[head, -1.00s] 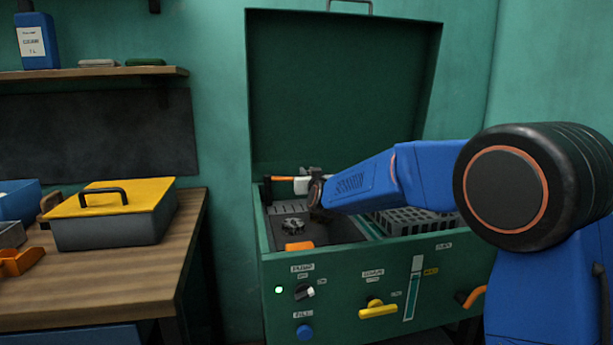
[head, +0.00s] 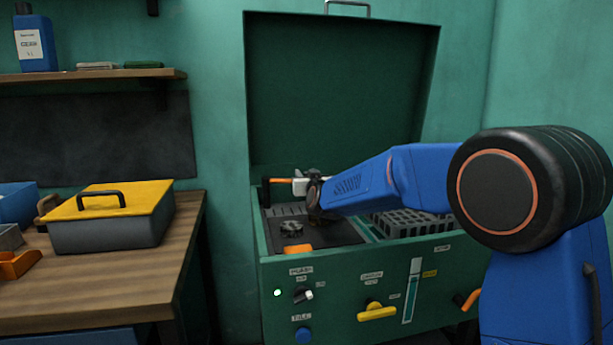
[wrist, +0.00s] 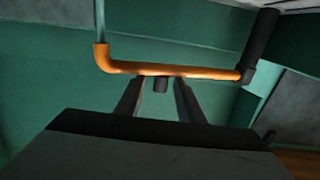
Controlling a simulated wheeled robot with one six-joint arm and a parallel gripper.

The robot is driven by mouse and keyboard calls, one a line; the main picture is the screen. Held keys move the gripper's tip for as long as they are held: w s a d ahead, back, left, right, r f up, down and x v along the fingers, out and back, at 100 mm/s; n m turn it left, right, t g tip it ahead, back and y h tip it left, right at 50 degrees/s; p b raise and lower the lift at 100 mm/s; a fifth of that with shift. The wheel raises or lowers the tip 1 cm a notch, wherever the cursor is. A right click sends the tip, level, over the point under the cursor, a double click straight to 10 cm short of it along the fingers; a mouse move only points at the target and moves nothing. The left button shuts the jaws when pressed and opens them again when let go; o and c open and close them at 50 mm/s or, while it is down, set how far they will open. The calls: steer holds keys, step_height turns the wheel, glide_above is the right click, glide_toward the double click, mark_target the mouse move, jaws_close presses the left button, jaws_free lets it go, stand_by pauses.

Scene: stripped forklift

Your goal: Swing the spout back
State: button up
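The spout is an orange pipe with an upturned left end; it crosses the upper middle of the wrist view (wrist: 175,70). Its right end joins a black upright post (wrist: 262,45). In the head view a short piece of the spout (head: 281,181) shows at the back left of the green washer. My gripper (head: 301,186) is beside it, partly hidden by my wrist.
The green washer (head: 340,265) has its lid (head: 340,90) raised behind my arm. A bench (head: 110,260) with a yellow-lidded box (head: 120,200) stands left.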

steer(key=v, duration=1.7)
steer(key=shift+s, duration=0.2)
